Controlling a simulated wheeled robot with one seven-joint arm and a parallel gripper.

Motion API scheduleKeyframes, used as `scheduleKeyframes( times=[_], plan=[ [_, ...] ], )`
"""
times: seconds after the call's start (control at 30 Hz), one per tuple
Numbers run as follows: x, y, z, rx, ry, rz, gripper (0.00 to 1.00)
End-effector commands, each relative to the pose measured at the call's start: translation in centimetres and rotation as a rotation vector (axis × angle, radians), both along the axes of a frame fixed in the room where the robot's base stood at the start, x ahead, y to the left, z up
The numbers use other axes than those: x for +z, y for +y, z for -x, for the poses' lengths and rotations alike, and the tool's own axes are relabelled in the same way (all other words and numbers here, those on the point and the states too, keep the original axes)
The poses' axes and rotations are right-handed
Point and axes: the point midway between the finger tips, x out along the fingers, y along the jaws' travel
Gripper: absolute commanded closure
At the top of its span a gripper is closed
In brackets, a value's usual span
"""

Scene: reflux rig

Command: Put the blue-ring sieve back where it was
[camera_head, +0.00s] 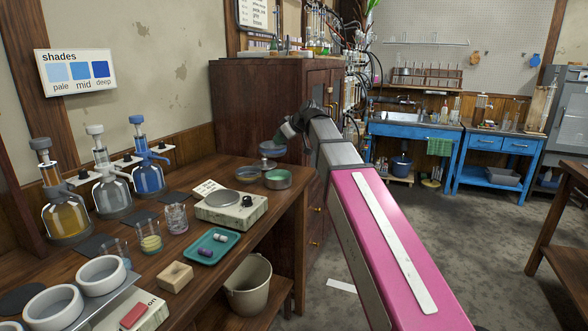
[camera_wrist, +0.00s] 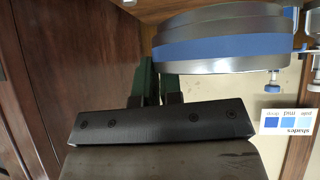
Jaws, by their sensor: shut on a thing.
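The blue-ring sieve (camera_head: 271,148) is a shallow round metal sieve held in the air above the back right end of the wooden bench. In the wrist view the sieve (camera_wrist: 225,45) shows close up, with a broad blue band around its steel side. My gripper (camera_head: 284,134) is shut on its edge; the wrist view shows the fingers (camera_wrist: 160,83) partly hidden behind the dark gripper body. Below the sieve, a green-ringed sieve (camera_head: 278,179) and a grey shallow dish or sieve (camera_head: 247,174) stand on the bench. Another round dish (camera_head: 266,164) shows just behind them.
A scale (camera_head: 231,209) with a round pan and a small card stand in front of the sieves. A teal tray (camera_head: 212,246), jars and dispenser bottles fill the bench to the left. A tall wooden cabinet (camera_head: 262,105) rises behind. A bucket (camera_head: 248,284) stands below the bench's front edge.

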Motion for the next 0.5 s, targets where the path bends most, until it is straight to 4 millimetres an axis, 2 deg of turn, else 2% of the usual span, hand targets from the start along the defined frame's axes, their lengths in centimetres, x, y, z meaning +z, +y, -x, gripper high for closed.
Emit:
scheduleKeyframes(
  times=[0.17,0.5],
  plan=[
    [-1.3,-1.4,-1.9,0.006,0.003,0.005,1.00],
    [-5.3,-5.3,-7.4,0.005,0.003,0.004,1.00]
  ],
)
